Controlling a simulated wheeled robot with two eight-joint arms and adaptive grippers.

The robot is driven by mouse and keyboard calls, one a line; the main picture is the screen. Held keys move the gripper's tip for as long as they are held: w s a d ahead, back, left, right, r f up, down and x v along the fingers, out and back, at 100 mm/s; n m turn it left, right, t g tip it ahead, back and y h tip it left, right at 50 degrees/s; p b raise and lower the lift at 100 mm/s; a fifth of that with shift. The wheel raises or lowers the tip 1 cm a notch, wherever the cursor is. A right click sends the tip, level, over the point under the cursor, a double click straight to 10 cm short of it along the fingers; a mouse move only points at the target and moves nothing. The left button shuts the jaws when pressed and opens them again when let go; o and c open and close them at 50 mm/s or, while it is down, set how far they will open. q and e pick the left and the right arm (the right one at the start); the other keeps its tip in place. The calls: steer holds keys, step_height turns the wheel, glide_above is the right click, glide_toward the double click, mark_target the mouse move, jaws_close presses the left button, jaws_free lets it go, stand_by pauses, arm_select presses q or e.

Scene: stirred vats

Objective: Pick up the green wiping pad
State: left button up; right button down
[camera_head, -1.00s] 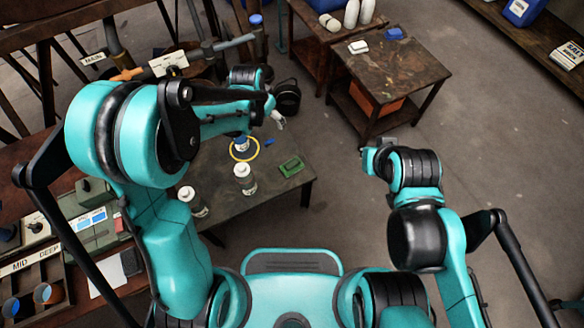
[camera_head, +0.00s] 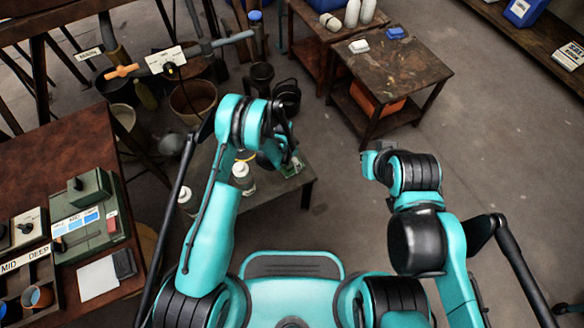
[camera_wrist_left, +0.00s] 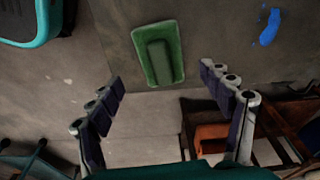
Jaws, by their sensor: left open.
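The green wiping pad (camera_wrist_left: 158,52) lies flat on the dark table, at the upper middle of the left wrist view. It is a rectangular pad with a raised bar along its middle. My left gripper (camera_wrist_left: 162,77) is open and empty, its fingers spread on either side below the pad in that view, not touching it. In the head view my left gripper (camera_head: 288,165) is over the table's right part and mostly covers the pad. My right gripper (camera_head: 374,162) is held away from the table on the right; its fingers are not clear.
Two white-capped bottles (camera_head: 242,177) stand on the small table (camera_head: 262,197), left of my gripper. Open floor lies to the right; another low table (camera_head: 390,70) stands at the back.

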mark_target(292, 164)
arm_select(q)
steer(key=f, duration=0.1)
steer(key=f+b, duration=0.2)
steer(key=f, duration=0.1)
steer(key=shift+w+d, duration=0.2)
steer(key=shift+w, duration=0.05)
steer(key=shift+w+f, duration=0.1)
steer(key=shift+f, duration=0.35)
steer(key=shift+r, duration=0.1)
steer(key=shift+c, duration=0.6)
steer(key=c, duration=1.1)
steer(key=shift+c, duration=0.2)
